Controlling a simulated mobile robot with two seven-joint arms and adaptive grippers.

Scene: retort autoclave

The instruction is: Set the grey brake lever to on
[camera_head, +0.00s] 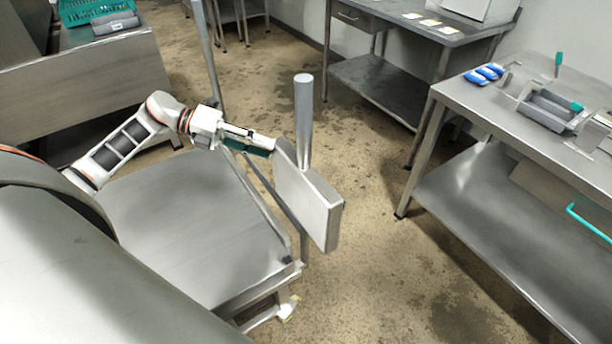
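I cannot pick out a grey brake lever for certain in the head view. A grey box-shaped panel (311,197) is mounted on an upright metal post (303,110), and its far side is hidden. My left gripper (268,146) reaches in from the left to the upper left edge of this panel. Its fingertips are at or very near that edge; I cannot tell whether they touch, or whether the fingers are open or shut. My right gripper is not in view.
A flat steel surface (175,225) with raised edges lies below my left arm, and a pale foot (288,307) shows under its corner. A steel table (500,105) with trays and blue packs stands right. Another table (400,25) stands behind. Bare floor (385,250) lies between.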

